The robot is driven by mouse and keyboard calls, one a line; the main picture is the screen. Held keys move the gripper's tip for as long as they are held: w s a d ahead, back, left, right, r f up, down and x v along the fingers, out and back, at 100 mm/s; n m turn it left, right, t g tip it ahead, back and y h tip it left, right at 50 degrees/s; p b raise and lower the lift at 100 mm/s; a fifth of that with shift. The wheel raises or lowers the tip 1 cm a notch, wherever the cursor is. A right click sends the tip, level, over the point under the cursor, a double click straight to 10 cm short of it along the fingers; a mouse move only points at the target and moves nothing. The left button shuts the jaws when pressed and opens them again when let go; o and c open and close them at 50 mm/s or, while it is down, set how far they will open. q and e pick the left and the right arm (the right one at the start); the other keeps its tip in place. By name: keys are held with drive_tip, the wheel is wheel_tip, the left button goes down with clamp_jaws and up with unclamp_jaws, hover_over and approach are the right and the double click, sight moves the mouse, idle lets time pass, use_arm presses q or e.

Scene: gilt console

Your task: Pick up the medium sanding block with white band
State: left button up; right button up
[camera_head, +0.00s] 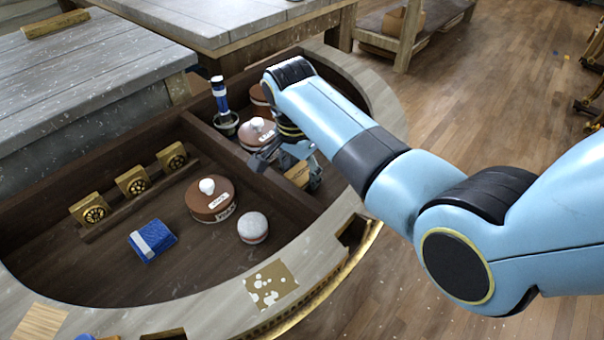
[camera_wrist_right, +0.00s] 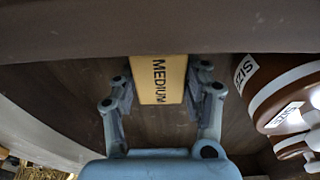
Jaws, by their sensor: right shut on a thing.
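My right gripper (camera_head: 288,168) is inside the right-hand compartment of the curved console. It is shut on a tan-yellow block marked MEDIUM (camera_wrist_right: 160,82), which shows between both fingers in the wrist view. The block also shows as a small tan face in the head view (camera_head: 298,175). I see no white band on its visible face. A blue block with a white band (camera_head: 152,240) lies on the floor of the larger compartment, apart from the gripper. My left gripper is not in view.
Brown lidded tins with white knobs stand in both compartments, one (camera_head: 212,200) beside a pale round pad (camera_head: 253,227). A dark divider (camera_head: 240,160) lies left of my gripper. Three gold blocks (camera_head: 133,181) line a rail. A blue-handled brush (camera_head: 220,95) stands behind.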

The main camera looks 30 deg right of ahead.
sight(303, 169)
drive_tip(key=shift+r, duration=0.1)
wheel_tip(303, 169, up, 4)
drive_tip(key=shift+w+r+p, duration=0.1)
drive_tip(key=shift+r+p, duration=0.05)
drive_tip(key=shift+p, duration=0.3)
drive_tip(key=s+d+r, duration=0.2)
drive_tip(key=d+r, duration=0.4)
drive_tip(key=d, duration=0.5)
drive_tip(key=shift+s+d+r+p, duration=0.2)
drive_tip(key=shift+s+r+p, duration=0.1)
drive_tip(key=shift+p, duration=0.1)
drive_tip(key=o, duration=0.4)
drive_tip(key=shift+c, duration=1.4)
